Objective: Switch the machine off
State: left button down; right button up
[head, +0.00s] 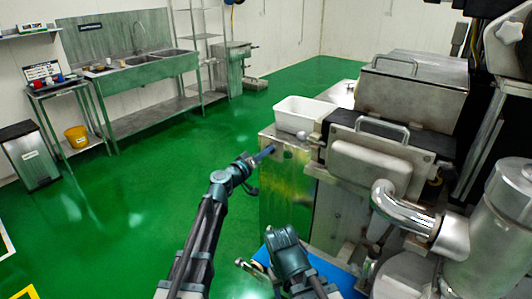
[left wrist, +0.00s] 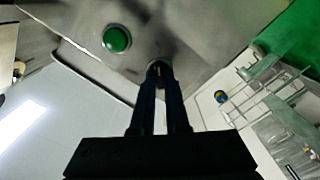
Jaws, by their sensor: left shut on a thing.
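The steel machine (head: 287,185) stands right of centre in the head view. My left gripper (head: 266,151) reaches its upper left edge. In the left wrist view a round green button (left wrist: 117,39) sits on a metal panel (left wrist: 185,25). The left fingertips (left wrist: 159,68) are close together on a small dark switch knob (left wrist: 157,66) right of and below that button. The fingers hide most of the knob, so its position cannot be read. My right arm shows at the bottom centre of the head view; its fingers are not clear.
A white bin (head: 304,113) stands on the machine top. A bent steel pipe (head: 405,215) and tank (head: 497,215) are at the right. A sink bench (head: 135,70) stands along the far wall. The green floor (head: 150,190) at left is free.

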pick_arm(q)
jog(key=shift+f+n, duration=0.2)
jog(key=shift+n, duration=8.3)
jog(key=c, duration=0.9)
grip_release()
jog(key=v, duration=1.4)
